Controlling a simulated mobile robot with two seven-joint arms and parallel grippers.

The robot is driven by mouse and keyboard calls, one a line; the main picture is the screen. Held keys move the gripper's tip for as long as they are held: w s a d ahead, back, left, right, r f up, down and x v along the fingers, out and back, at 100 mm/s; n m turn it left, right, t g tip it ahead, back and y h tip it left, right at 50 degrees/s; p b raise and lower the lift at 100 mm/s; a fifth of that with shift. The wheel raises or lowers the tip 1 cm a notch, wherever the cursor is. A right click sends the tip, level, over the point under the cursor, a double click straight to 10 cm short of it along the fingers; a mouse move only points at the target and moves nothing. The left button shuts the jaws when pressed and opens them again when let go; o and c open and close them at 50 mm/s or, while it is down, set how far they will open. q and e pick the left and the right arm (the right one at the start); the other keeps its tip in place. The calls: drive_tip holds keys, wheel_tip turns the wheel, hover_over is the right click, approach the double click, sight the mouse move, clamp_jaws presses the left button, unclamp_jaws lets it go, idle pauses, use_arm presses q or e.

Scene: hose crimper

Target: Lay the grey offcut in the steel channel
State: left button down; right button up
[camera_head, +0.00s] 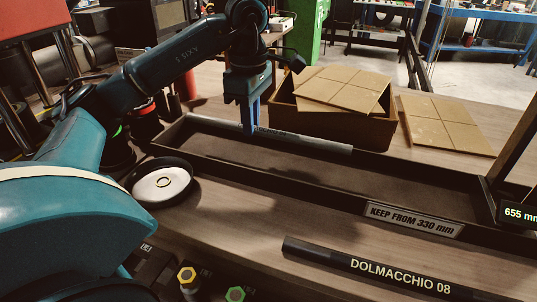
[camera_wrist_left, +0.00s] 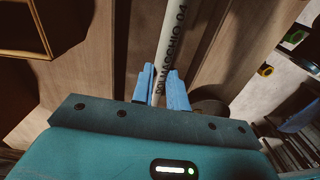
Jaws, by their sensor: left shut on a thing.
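The grey offcut (camera_head: 310,142) is a long thin tube. In the left wrist view it is the pale tube (camera_wrist_left: 174,35) marked DOLMACCHIO 04. My left gripper (camera_head: 250,126) is shut on it, with the blue fingers (camera_wrist_left: 158,82) on either side of the tube. The channel (camera_head: 300,172) is a long, dark, open trough with a plate reading KEEP FROM 330 mm. The offcut is along the channel's back side, roughly lengthwise with it. I cannot tell whether it touches the back wall. The visible channel floor is empty. My right gripper is not in view.
A black tube (camera_head: 375,270) marked DOLMACCHIO 08 lies on the table in front. A cardboard box (camera_head: 345,130) stands behind the channel, with a tan panel (camera_head: 445,125) beside it. A round dish (camera_head: 163,184) sits left. A 655 mm display (camera_head: 519,213) is at right.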

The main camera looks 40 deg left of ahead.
sight(253, 161)
use_arm(q)
wheel_tip(253, 161, down, 2)
drive_tip(key=shift+f, duration=1.05)
drive_tip(key=shift+w+f, duration=0.1)
drive_tip(key=shift+f, duration=1.45)
drive_tip(key=shift+f+b, duration=0.2)
drive_tip(key=shift+b, duration=0.1)
drive_tip(key=c, duration=1.4)
unclamp_jaws()
drive_tip(key=shift+r, duration=0.1)
